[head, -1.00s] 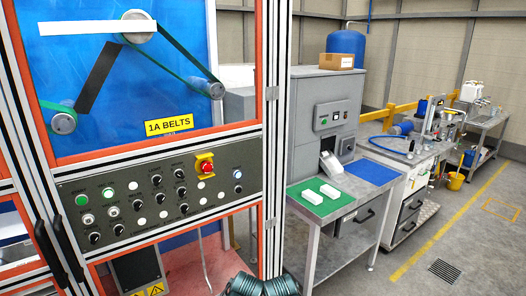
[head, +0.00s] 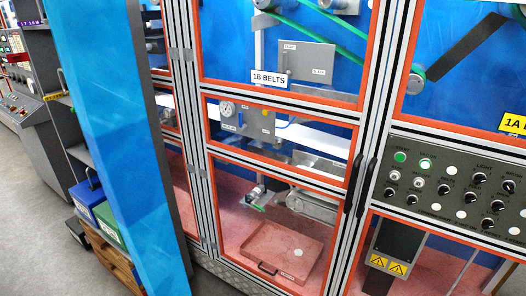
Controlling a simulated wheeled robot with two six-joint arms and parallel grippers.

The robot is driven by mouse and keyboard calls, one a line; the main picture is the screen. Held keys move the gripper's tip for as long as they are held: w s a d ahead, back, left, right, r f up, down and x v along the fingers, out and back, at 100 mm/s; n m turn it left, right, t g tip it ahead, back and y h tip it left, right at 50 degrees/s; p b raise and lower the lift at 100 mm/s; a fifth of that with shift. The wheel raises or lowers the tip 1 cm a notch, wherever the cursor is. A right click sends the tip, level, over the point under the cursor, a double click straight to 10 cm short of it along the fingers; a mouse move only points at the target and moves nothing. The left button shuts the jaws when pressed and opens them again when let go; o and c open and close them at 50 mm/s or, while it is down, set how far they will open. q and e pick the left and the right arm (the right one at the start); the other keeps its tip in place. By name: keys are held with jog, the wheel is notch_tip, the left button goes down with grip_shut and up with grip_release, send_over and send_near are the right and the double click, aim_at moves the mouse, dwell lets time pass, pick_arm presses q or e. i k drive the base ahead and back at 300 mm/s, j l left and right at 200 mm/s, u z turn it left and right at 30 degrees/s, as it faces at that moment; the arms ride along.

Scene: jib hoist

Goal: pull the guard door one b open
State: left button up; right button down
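The guard door 1B (head: 283,93) is in the middle of the head view. It has an orange frame with clear panes and a white label (head: 268,78) reading "1B BELTS". It looks shut in the aluminium frame. Grey hinges (head: 181,54) sit along its left side. Two dark upright handles stand close together at its right side; the left one (head: 354,183) appears to be on door 1B, the right one (head: 368,186) beside the 1A section. Behind the panes are belts, a gauge and a pink tray (head: 285,255). Neither of my grippers is in view.
A tall blue panel (head: 118,150) stands in the left foreground and hides part of the machine. Blue and green boxes (head: 106,222) sit low behind it on the left. A grey button panel (head: 455,190) is at right. Grey floor shows at far left.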

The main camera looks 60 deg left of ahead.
aim_at(361, 117)
jog(key=u, duration=2.15)
